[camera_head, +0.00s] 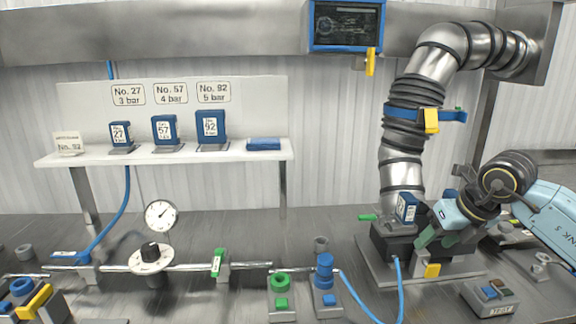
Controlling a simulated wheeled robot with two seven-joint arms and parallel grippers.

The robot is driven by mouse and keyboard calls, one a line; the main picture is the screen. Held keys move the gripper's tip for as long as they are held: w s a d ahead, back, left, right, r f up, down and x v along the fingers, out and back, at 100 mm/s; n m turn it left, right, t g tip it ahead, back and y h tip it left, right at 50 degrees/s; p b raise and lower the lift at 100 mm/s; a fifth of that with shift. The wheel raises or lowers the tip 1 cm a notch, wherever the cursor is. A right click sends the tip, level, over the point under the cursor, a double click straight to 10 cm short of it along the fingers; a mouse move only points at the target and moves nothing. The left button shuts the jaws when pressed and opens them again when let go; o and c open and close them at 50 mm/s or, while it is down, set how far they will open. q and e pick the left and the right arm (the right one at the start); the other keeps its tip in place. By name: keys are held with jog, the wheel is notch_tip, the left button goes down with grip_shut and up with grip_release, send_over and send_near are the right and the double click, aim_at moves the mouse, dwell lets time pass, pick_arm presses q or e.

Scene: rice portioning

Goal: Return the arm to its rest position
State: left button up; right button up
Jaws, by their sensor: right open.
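My right arm comes in from the right edge. Its gripper (432,226) is open, beside a small blue numbered block (406,207) that stands on a dark fixture (392,240) under the large metal duct. I cannot tell whether the fingers touch the block or the fixture. The far side of the gripper is hidden. My left gripper does not show.
A white shelf (170,158) at the back left holds several blue numbered blocks. A gauge (161,215) and a black knob (151,252) stand below it. The ribbed duct (403,150) rises close to my right gripper. A test box (488,297) sits front right.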

jog(key=s+a+f+n+y, duration=0.15)
jog(key=a+y, duration=0.45)
jog(key=a, duration=0.6)
jog(key=s+a+r+m+t+y, duration=0.4)
jog(key=a+r+m+t+y, duration=0.35)
jog(key=a+y, duration=0.3)
jog(key=s+d+f+m+t+h, duration=0.2)
jog(key=d+f+m+h, duration=0.45)
jog(key=m+h, duration=0.5)
jog(key=s+d+f+m+t+h, duration=0.15)
jog(key=d+f+m+h, duration=0.55)
jog(key=m, duration=0.7)
jog(key=s+a+f+m+g, duration=0.2)
jog(key=s+f+g, duration=0.4)
jog(key=s+f, duration=0.4)
jog(key=s+a+f+m+g, duration=0.1)
jog(key=s+a+f+g, duration=0.1)
jog(key=s+f+g, duration=0.75)
jog(key=s+d+f+t, duration=0.1)
jog(key=s+f+t, duration=0.15)
jog(key=f, duration=1.85)
jog(key=s+d+f, duration=0.2)
jog(key=s+f, duration=0.6)
jog(key=s+d+f+g, duration=0.1)
jog(key=s+d+f, duration=0.2)
jog(key=s+f, duration=0.5)
jog(key=shift+s+d+g, duration=0.2)
jog(key=shift+s+g, duration=0.1)
jog(key=shift+s, duration=0.45)
